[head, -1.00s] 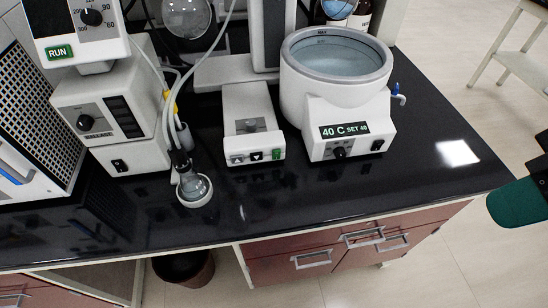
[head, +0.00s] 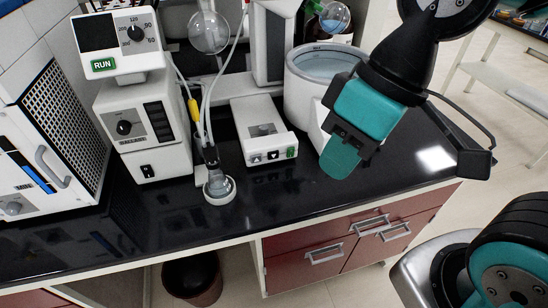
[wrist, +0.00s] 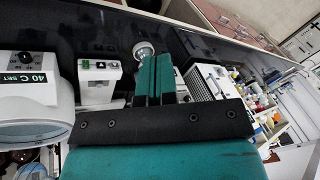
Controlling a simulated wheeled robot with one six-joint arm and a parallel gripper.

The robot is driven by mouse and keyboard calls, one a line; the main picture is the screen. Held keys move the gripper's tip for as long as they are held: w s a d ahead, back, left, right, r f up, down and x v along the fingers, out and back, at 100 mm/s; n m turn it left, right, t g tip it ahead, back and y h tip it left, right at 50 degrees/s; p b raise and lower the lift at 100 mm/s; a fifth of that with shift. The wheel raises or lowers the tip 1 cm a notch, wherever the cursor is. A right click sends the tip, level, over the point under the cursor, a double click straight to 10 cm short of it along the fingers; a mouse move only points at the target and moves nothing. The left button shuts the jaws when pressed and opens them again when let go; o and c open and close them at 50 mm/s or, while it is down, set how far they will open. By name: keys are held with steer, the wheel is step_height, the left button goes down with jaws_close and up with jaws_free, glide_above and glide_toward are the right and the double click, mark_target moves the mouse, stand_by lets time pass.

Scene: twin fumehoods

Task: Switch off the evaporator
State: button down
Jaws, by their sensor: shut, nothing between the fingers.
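The evaporator's white base unit (head: 262,128) stands on the black bench, with two arrow buttons and a green switch (head: 291,152) on its front. It also shows in the wrist view (wrist: 99,92). The round white water bath (head: 303,85) stands to its right; its front panel is hidden behind my gripper in the head view. In the wrist view the bath (wrist: 32,95) shows a lit "40 C SET" display (wrist: 24,80). My gripper (head: 340,160), with teal fingers, is shut and empty, in front of the bath and right of the base unit in the head view.
A controller (head: 122,42) lit "RUN" stands on a white pump box (head: 142,118) at left. A small flask (head: 219,188) with tubing stands near the bench's front edge. A grilled white box (head: 50,135) is far left. Red drawers (head: 325,250) are below.

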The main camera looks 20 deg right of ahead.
steer(key=w+d+f+n+t+y+p, duration=0.25)
steer(key=w+f+n+p, duration=0.45)
steer(key=w, duration=0.6)
steer(key=w+d+f+n+t+h+p, duration=0.1)
steer(key=w+d+f+n+t, duration=0.1)
steer(key=d+f, duration=0.5)
step_height(320, 180, down, 4)
steer(key=shift+w+r+n+t+h, duration=0.15)
steer(key=shift+w+n+t+h, duration=0.2)
steer(key=shift+w+t, duration=0.3)
